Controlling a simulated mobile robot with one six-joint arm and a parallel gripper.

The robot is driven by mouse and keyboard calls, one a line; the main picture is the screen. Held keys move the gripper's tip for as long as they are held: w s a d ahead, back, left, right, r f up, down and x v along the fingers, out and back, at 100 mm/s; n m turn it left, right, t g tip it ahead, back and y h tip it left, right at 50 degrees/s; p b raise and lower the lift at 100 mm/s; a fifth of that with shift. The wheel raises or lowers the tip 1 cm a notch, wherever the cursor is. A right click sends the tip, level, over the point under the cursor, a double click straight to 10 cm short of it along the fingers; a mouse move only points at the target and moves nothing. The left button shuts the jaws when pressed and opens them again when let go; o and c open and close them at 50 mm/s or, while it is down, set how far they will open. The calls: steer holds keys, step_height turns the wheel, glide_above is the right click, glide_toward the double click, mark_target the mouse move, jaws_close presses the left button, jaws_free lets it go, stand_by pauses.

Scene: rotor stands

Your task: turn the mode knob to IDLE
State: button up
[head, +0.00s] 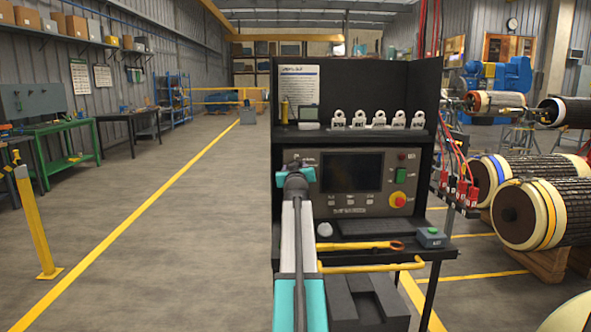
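The black control panel (371,209) stands in front of me with a dark screen (351,171) in its middle. No mode knob can be made out; the left part of the panel is partly covered by my arm. My gripper (296,170) is at that left part, seen from behind. Its fingers are hidden by my own wrist, so I cannot tell whether it is open, or whether it touches anything. The panel lettering is too small to read.
Right of the screen are a green button (401,175) and a red emergency stop (398,199) on yellow. A yellow rail (375,267) runs along the front. Open floor lies left.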

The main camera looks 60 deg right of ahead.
steer(key=shift+s, duration=0.1)
steer(key=v, duration=1.3)
steer(key=shift+a, duration=0.35)
stand_by(0.8)
